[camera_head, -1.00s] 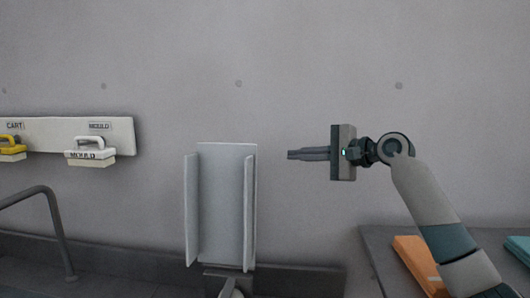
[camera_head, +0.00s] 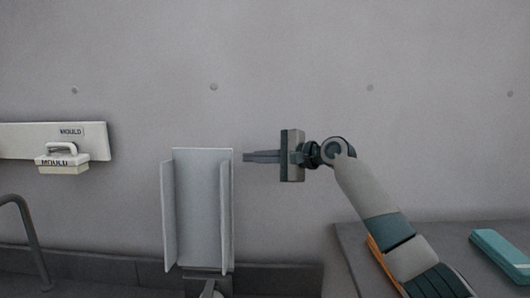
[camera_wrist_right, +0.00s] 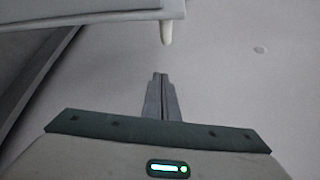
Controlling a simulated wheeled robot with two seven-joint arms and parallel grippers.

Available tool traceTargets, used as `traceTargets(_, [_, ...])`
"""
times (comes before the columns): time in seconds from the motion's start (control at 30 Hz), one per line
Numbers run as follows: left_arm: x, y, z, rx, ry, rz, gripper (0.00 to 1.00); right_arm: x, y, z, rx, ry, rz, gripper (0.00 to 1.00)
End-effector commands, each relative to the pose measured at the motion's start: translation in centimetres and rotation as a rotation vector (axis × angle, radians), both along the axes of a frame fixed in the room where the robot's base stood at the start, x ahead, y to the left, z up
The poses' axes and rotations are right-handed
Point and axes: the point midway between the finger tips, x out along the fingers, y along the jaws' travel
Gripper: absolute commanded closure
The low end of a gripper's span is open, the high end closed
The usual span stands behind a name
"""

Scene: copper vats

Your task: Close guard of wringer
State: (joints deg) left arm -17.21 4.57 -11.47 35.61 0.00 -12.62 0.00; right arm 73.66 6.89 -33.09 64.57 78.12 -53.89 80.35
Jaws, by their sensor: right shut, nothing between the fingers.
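The wringer's guard looks to be the upright grey panel (camera_head: 203,205) with side flanges, standing raised left of centre in the head view. My right gripper (camera_head: 245,157) is shut and empty, pointing left, with its fingertips just right of the panel's upper right edge. I cannot tell whether they touch it. In the right wrist view the closed fingers (camera_wrist_right: 158,80) point toward a pale peg (camera_wrist_right: 167,33) under a light grey edge (camera_wrist_right: 90,15), with a gap between. The wringer's body below the panel is mostly out of frame. My left gripper is not in view.
A white board (camera_head: 20,140) on the wall holds a brush marked MOULD (camera_head: 62,162). A grey bent pipe (camera_head: 30,235) rises at the lower left. A teal block (camera_head: 500,254) and an orange item (camera_head: 380,268) lie on the dark surface at right.

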Motion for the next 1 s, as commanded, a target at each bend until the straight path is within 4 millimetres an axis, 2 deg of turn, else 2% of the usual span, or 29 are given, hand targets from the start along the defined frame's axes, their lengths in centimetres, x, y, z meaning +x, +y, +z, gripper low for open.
traceTargets(0.03, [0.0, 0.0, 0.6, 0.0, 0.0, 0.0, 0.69, 0.3, 0.7, 0.2, 0.001, 0.002, 0.001, 1.0])
traceTargets(0.33, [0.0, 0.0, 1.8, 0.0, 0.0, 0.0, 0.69, 1.7, 3.1, -0.5, -0.001, 0.001, -0.001, 1.0])
traceTargets(0.8, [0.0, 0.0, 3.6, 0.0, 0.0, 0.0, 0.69, -1.2, 3.6, 0.6, -0.001, -0.001, -0.001, 1.0])
traceTargets(1.0, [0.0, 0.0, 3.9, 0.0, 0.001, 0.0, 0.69, -1.9, 3.7, 0.7, -0.001, -0.001, -0.002, 1.0])
